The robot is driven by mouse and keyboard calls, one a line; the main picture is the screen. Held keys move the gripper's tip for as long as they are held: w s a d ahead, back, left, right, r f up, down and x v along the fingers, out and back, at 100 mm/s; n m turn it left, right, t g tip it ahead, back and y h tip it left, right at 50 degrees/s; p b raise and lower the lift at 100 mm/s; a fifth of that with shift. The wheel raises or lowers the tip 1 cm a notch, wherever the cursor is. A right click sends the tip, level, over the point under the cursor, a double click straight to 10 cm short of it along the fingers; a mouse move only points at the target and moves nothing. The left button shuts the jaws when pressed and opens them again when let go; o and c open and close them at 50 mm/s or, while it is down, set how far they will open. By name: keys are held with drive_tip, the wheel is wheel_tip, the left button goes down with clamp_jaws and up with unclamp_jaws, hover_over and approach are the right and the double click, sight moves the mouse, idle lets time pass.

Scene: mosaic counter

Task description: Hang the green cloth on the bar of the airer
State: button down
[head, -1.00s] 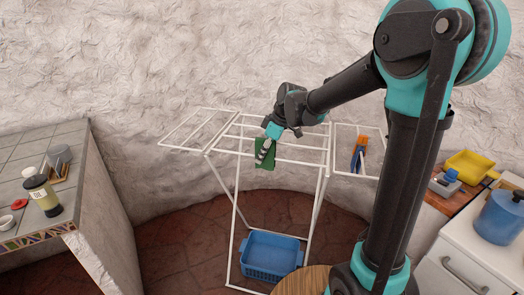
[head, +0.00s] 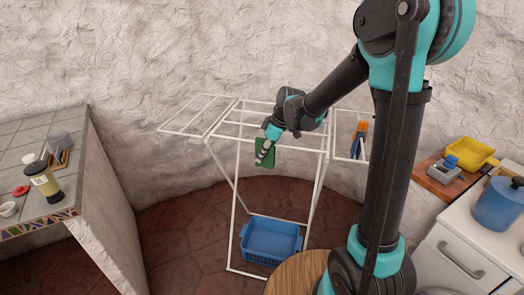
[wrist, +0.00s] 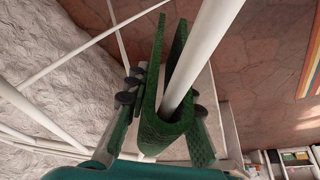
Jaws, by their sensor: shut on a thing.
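The green cloth (head: 271,158) hangs at the front bars of the white airer (head: 233,215) in the head view. In the wrist view the cloth (wrist: 165,130) is folded into a narrow U, and a white bar (wrist: 205,50) runs between its two sides. My gripper (head: 263,154) is shut on the cloth. In the wrist view my gripper's fingers (wrist: 163,97) lie on either side of the fold. Whether the bar touches the inside of the fold is not clear.
An orange and blue item (head: 358,139) hangs on the airer's right wing. A blue basket (head: 270,258) sits low between the legs. A tiled counter (head: 100,170) with a jar (head: 44,181) stands left. A white cabinet (head: 455,255) with a blue pot (head: 498,204) stands right.

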drive_tip(key=shift+f, duration=0.25)
drive_tip(key=c, duration=1.2)
unclamp_jaws()
